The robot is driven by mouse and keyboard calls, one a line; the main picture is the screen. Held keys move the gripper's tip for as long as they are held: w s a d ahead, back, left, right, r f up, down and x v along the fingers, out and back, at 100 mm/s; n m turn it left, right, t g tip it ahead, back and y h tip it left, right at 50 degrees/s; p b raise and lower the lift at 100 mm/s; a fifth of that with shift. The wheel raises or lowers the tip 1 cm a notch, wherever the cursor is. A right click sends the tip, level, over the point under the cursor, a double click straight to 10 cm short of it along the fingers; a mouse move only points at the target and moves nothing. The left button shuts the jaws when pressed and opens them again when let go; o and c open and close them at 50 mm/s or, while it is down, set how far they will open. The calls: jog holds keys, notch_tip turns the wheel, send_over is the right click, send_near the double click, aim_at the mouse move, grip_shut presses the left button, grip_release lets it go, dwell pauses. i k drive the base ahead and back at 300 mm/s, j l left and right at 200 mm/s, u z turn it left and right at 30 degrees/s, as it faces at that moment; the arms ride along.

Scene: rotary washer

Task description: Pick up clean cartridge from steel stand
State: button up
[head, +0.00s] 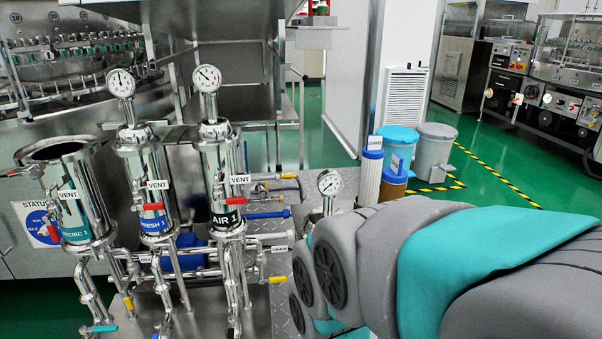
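A white cartridge (369,180) with a blue cap and a small label stands upright right of centre. A brown cartridge (391,190) with a blue cap stands close beside it, to the right and nearer. The lower ends of both, and whatever they stand on, are hidden behind my grey and teal arm, so I cannot make out the steel stand. My arm fills the lower right of the view. My gripper is not in view.
Three steel housings stand at left: RECIRC 1 (75,195) with an open top, FRESH 1 (150,190) and AIR 1 (222,185), with pipes and valves around them. A blue bin (400,140) and grey bin (434,155) stand behind the cartridges. Green floor (500,165) is clear at right.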

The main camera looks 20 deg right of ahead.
aim_at(374, 156)
jog(key=i+j+z, duration=0.1)
jog(key=i+j, duration=0.55)
jog(key=i, duration=0.1)
